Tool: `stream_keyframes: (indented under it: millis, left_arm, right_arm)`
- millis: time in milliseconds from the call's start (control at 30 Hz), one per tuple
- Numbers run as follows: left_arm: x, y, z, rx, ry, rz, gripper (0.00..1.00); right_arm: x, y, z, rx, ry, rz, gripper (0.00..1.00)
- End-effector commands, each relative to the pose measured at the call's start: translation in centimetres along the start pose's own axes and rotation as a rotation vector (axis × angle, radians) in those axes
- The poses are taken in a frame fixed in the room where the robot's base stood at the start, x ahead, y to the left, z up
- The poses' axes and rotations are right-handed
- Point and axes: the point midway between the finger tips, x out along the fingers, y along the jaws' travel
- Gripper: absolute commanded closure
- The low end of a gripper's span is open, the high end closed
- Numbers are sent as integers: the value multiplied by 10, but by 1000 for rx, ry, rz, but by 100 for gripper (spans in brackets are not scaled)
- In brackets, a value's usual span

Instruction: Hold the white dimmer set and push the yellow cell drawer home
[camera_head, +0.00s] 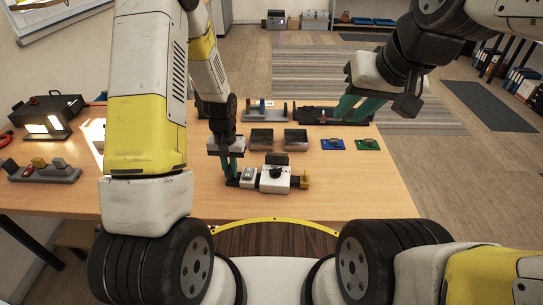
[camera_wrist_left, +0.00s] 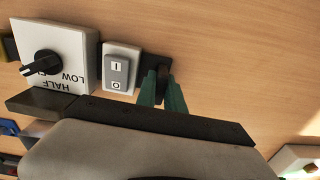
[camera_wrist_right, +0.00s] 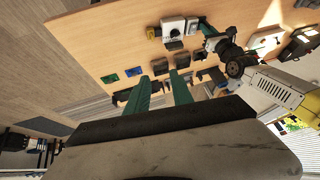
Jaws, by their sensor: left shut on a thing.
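The white dimmer (camera_head: 274,180) stands on the table with a black knob; the left wrist view shows it (camera_wrist_left: 75,60) with HALF and LOW lettering. A white-and-grey I/O rocker switch (camera_wrist_left: 119,70) sits beside it. The yellow cell drawer (camera_head: 304,181) is at the right end of this row; how far it sticks out I cannot tell. My left gripper (camera_head: 231,180) is shut on the black end piece (camera_wrist_left: 158,65) beside the rocker switch, its green fingers (camera_wrist_left: 162,95) close together. My right gripper (camera_head: 347,107) is raised and empty, its fingers (camera_wrist_right: 160,92) apart.
Two dark open bins (camera_head: 295,139) stand behind the dimmer row. Blue (camera_head: 333,144) and green (camera_head: 367,144) boards lie to the right. A grey stand (camera_head: 44,173) with several small blocks and a black lamp box (camera_head: 46,112) are at left. The table's right front is clear.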

Motion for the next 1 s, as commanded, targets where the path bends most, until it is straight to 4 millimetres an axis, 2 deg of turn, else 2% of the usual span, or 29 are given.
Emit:
stream_keyframes:
  millis: [267,500,800,1000]
  left_arm:
    - [0,0,0,0,1,0,100]
    - [0,0,0,0,1,0,100]
    - [0,0,0,0,1,0,100]
    - [0,0,0,0,1,0,100]
  right_arm:
    - [55,5,-26,40,-142,38,72]
    - [122,7,-41,73,-273,85,72]
    - [217,8,-36,101,-426,149,72]
    - [265,8,-23,110,-494,182,72]
